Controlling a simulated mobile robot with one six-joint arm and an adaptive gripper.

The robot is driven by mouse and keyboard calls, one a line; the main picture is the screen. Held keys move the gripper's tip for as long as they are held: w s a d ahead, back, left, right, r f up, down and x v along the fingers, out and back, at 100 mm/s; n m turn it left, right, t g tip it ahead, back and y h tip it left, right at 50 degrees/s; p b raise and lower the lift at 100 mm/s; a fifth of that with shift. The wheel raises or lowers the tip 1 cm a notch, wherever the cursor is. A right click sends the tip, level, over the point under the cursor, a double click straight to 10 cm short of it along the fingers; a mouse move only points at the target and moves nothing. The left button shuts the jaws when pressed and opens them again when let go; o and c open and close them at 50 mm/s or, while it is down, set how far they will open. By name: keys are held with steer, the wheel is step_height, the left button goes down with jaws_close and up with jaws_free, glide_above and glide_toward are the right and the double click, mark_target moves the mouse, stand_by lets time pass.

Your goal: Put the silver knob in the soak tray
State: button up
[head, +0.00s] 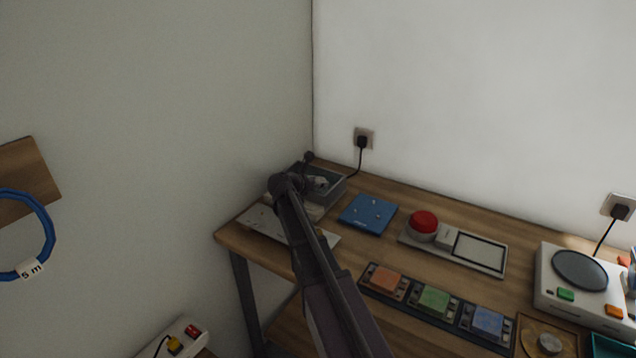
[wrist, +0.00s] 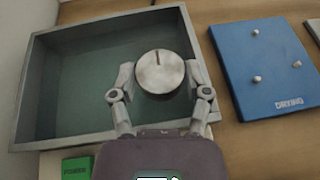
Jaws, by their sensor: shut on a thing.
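The silver knob (wrist: 160,72) is a round metal disc with a dark line on its top. My gripper (wrist: 161,82) is shut on it, with one finger on each side. In the wrist view the knob is over the right part of the soak tray (wrist: 45,95), a grey-walled tray with a dark green inside. I cannot tell the knob's height above the tray floor. In the head view the tray (head: 334,197) stands at the back left of the bench, partly hidden by my arm.
A blue drying board (wrist: 262,65) with several pegs lies right of the tray. A green power button (wrist: 76,168) is in front of the tray. The bench (head: 390,250) also holds a red button (head: 423,222) and coloured blocks. Walls stand close behind and left.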

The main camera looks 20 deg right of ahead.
steer(key=shift+f+b, duration=0.35)
steer(key=shift+f, duration=0.1)
steer(key=o, duration=0.9)
steer(key=shift+o, duration=0.2)
steer(key=shift+r, duration=0.15)
steer(key=shift+r+p, duration=0.55)
steer(key=shift+p, duration=0.15)
steer(key=p+v, duration=0.4)
steer(key=v, duration=0.8)
steer(key=shift+f, duration=0.15)
